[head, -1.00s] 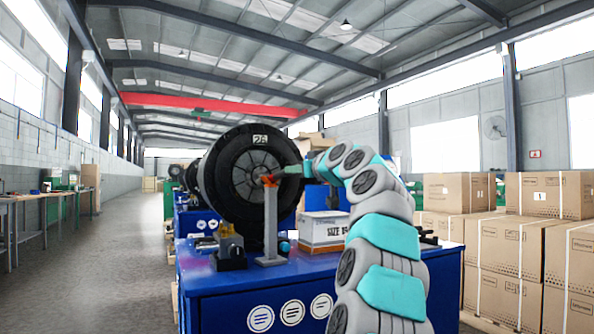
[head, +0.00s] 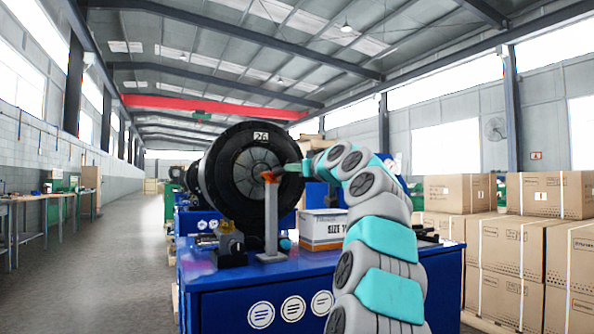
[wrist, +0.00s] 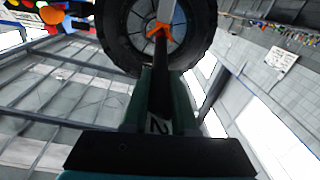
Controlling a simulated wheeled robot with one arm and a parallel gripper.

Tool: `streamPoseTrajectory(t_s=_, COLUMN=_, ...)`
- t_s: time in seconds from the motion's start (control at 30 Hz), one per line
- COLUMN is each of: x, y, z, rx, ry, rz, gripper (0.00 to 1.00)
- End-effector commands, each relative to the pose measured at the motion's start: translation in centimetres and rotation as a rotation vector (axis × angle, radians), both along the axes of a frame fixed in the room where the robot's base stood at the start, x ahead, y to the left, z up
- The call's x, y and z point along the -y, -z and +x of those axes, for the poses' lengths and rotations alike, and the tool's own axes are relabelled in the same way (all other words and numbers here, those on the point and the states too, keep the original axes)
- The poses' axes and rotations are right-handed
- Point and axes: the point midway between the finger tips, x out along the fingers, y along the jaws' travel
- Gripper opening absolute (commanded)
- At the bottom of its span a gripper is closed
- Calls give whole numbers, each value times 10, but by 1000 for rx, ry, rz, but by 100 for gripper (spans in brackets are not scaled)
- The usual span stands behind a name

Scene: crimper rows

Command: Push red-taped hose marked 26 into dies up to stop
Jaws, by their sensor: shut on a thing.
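The crimper (head: 222,165) is a big black ring marked 26, with a round grey die face (head: 256,170) at its centre. In front of it a grey post (head: 271,225) carries an orange V-shaped rest (head: 270,177), also seen in the wrist view (wrist: 157,33). My gripper (head: 292,169) is shut on a dark hose (wrist: 161,88), just right of the rest. In the wrist view the hose runs from the green fingers through the rest toward the dies. A partial "2" shows on a pale label (wrist: 158,125). Red tape and how deep the hose end sits cannot be told.
The blue bench (head: 225,285) bears the crimper, a small dark and yellow device (head: 231,245) at left and a white and orange carton (head: 323,230) at right. Stacked cartons (head: 520,250) stand at far right. The aisle at left is clear.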

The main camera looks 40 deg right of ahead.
Motion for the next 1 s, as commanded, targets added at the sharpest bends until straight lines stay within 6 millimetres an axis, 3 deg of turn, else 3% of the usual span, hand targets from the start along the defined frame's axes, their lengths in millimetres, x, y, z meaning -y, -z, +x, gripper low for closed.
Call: streamPoseTrajectory(t_s=1.0, x=-3, y=9, z=0, rx=56, ry=18, rz=-13, gripper=0)
